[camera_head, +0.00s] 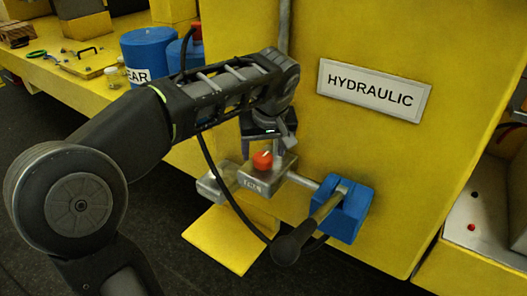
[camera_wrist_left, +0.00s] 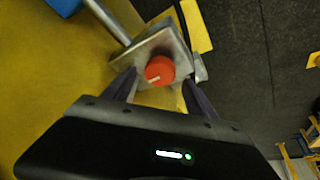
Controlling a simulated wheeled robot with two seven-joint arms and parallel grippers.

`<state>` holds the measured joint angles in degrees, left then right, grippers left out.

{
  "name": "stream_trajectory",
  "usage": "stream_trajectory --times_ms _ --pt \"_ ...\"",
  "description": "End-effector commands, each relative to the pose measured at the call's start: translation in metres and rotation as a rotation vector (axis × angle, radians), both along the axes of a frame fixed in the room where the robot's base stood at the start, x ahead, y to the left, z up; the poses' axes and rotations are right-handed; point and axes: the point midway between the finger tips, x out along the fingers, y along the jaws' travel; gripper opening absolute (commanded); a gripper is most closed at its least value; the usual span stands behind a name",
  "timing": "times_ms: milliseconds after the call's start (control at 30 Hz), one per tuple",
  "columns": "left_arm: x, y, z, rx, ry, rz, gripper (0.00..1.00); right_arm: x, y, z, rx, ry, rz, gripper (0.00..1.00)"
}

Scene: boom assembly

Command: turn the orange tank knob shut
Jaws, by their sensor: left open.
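The orange tank knob (camera_head: 263,160) sits on top of a small metal valve block (camera_head: 268,176) beside the yellow hydraulic tank (camera_head: 390,165). In the left wrist view the knob (camera_wrist_left: 160,69) shows a pale mark on its face and lies just beyond the fingertips. My left gripper (camera_wrist_left: 156,82) is open, with one finger on each side of the knob; I cannot tell whether they touch it. In the head view the left gripper (camera_head: 268,140) is just above the knob, partly hidden by my own wrist. My right gripper does not show.
A yellow plate (camera_head: 230,240) lies below. Blue containers (camera_head: 146,55) stand behind my arm on a yellow bench. A HYDRAULIC sign (camera_head: 374,90) is on the tank.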

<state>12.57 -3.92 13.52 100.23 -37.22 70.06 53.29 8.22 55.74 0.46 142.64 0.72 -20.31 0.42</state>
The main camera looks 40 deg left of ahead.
Motion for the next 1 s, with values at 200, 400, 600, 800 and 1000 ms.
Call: stream_trajectory --times_ms 200,400,600,800,1000 --pt "0.005 0.005 -0.017 0.000 0.001 -0.001 0.66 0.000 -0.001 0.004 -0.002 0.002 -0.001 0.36" --pt "0.005 0.005 -0.019 -0.001 -0.001 0.000 0.66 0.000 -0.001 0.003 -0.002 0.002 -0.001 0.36" --pt "0.005 0.005 -0.019 0.000 0.000 0.000 0.55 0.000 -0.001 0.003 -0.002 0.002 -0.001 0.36" --pt "0.005 0.005 -0.018 0.000 0.000 0.000 0.38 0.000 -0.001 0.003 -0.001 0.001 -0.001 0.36" --pt "0.005 0.005 -0.018 -0.001 -0.001 0.000 0.22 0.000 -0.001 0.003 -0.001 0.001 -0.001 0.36"
